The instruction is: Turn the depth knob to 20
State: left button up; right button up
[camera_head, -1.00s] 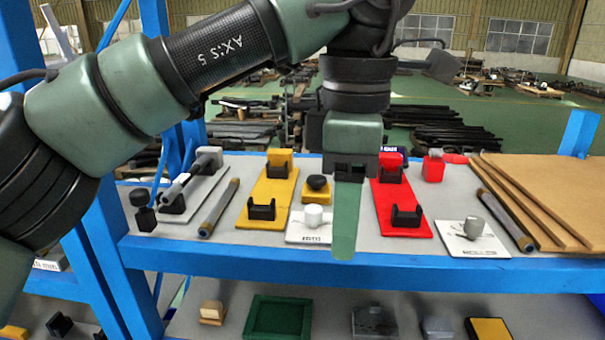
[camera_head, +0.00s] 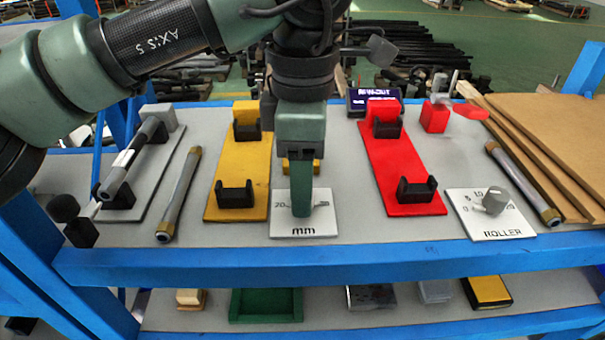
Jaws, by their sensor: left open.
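A white plate (camera_head: 283,229) marked "mm", with a 20 at its left, lies on the grey shelf near the front edge. The knob on this plate is hidden behind the green finger of my left gripper (camera_head: 302,212). The gripper points down in front of or over the plate's middle. Its jaws are open, though only one finger shows clearly from here. I cannot tell whether the knob is between the fingers or what it is set to. My right gripper is not in view.
A second white plate (camera_head: 513,226) marked "ROLLER" with a grey knob (camera_head: 495,201) lies at the right. A yellow stand (camera_head: 240,180) and a red stand (camera_head: 388,167) flank the gripper. A metal rod (camera_head: 179,195) lies left, brown boards (camera_head: 560,130) right.

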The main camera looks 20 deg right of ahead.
pick_arm(q)
jog(key=shift+w+f, duration=0.1)
jog(key=shift+f, duration=0.5)
jog(key=shift+c, duration=0.5)
grip_shut()
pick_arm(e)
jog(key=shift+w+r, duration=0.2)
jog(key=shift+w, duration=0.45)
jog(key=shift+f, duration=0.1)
